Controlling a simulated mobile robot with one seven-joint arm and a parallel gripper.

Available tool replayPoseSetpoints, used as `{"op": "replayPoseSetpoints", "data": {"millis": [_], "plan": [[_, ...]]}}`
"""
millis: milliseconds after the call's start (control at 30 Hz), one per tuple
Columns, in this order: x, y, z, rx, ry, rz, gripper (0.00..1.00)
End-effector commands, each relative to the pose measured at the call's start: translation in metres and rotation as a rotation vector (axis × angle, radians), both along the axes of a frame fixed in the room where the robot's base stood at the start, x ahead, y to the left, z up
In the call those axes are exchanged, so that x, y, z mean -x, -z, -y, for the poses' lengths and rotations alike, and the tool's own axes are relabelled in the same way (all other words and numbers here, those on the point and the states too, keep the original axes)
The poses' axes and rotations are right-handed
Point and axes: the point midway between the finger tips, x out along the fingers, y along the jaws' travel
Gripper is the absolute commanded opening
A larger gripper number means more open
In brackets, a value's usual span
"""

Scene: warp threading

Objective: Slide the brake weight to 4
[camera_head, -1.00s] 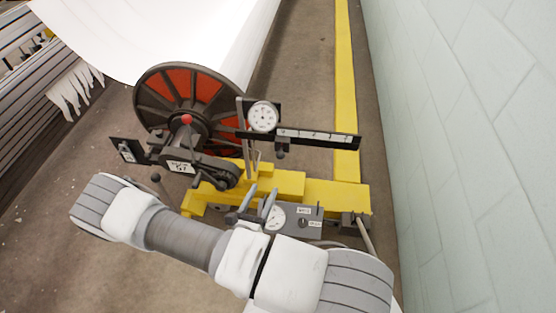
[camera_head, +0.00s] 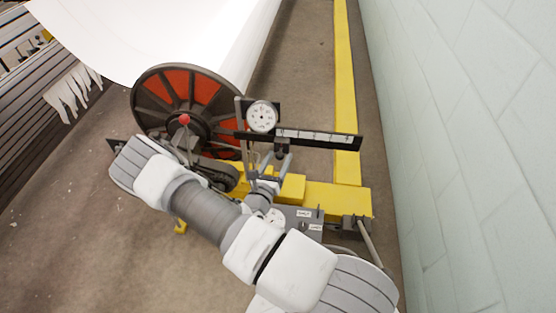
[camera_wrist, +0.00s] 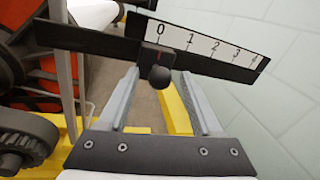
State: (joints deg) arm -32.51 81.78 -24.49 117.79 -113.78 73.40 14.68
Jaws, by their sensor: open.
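The brake weight (camera_wrist: 158,65) is a dark block with a round black knob on its front and a red mark. It hangs on the dark brake lever (camera_wrist: 90,40), just under the 0 of the white scale (camera_wrist: 210,45), which is numbered 0 to 4 rising to the right. In the head view the weight (camera_head: 281,146) sits at the scale's left end. My gripper (camera_wrist: 157,85) is open, its two grey fingers on either side of the knob in the wrist view. Whether they touch it cannot be told. The gripper (camera_head: 277,158) shows just below the lever in the head view.
A round dial (camera_head: 262,117) stands left of the scale. The red-and-black wheel (camera_head: 180,90) is behind to the left. A yellow base (camera_head: 330,197) with a grey control box lies below. The pale wall (camera_head: 470,150) is to the right.

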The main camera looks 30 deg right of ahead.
Motion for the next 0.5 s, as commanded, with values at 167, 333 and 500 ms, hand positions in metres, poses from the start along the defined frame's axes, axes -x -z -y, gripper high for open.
{"op": "replayPoseSetpoints", "data": {"millis": [167, 333, 500], "plan": [[0.0001, -0.0001, -0.0003, 0.0, 0.0, 0.0, 0.53], [0.0003, 0.0, -0.0004, 0.0, 0.0, 0.0, 0.23], [0.0004, 0.0001, -0.0005, 0.0, 0.0, 0.0, 0.0]]}}
